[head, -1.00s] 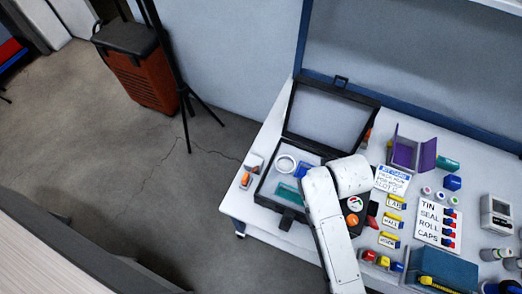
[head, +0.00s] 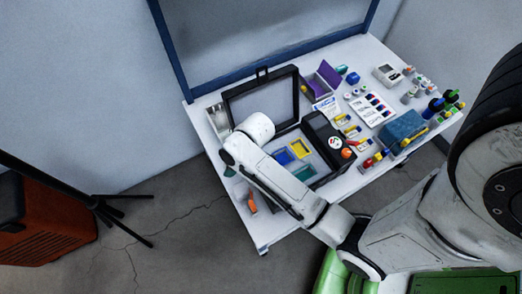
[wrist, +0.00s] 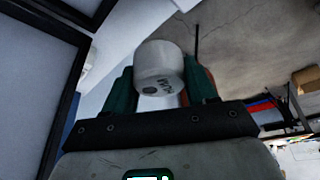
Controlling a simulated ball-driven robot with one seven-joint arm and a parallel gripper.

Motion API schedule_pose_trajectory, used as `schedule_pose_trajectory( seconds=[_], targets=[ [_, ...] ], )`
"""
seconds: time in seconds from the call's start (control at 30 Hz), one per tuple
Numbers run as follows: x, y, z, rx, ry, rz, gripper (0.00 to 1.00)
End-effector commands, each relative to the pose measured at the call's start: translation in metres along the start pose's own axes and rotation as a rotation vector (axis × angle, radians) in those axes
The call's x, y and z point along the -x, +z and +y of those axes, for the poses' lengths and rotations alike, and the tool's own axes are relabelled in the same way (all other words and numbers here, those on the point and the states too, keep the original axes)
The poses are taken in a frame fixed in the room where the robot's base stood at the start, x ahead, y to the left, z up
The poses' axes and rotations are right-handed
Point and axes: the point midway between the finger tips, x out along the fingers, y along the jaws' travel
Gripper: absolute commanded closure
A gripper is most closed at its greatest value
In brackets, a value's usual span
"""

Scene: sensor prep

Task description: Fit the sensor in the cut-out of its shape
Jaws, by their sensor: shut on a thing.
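My gripper (wrist: 160,82) is shut on a white, short cylindrical sensor (wrist: 158,62) with dark markings, held between its green fingers in the wrist view. The open black case (head: 298,92) stands on the table in the head view. Its light tray shows a blue shape (head: 283,157), a yellow shape (head: 300,148) and a teal shape (head: 303,173). My arm covers the left part of the tray, and my gripper and the sensor are hidden there. I cannot see a round cut-out now.
A dark panel with round labels (head: 335,143) borders the tray on the right. An orange item (head: 252,204) is near the front-left edge.

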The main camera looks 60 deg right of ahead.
Motion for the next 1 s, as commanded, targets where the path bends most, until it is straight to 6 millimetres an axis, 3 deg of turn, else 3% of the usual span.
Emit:
schedule_pose_trajectory(
  seconds=[0.2,0.4,0.67,1.0],
  targets=[
    [0.022,0.055,0.027,0.210,-0.093,0.003,0.70],
    [0.034,0.089,0.036,0.357,-0.152,0.005,0.70],
    [0.032,0.103,0.038,0.414,-0.173,0.005,0.70],
    [0.008,0.113,0.037,0.412,-0.172,0.004,0.70]
  ],
)
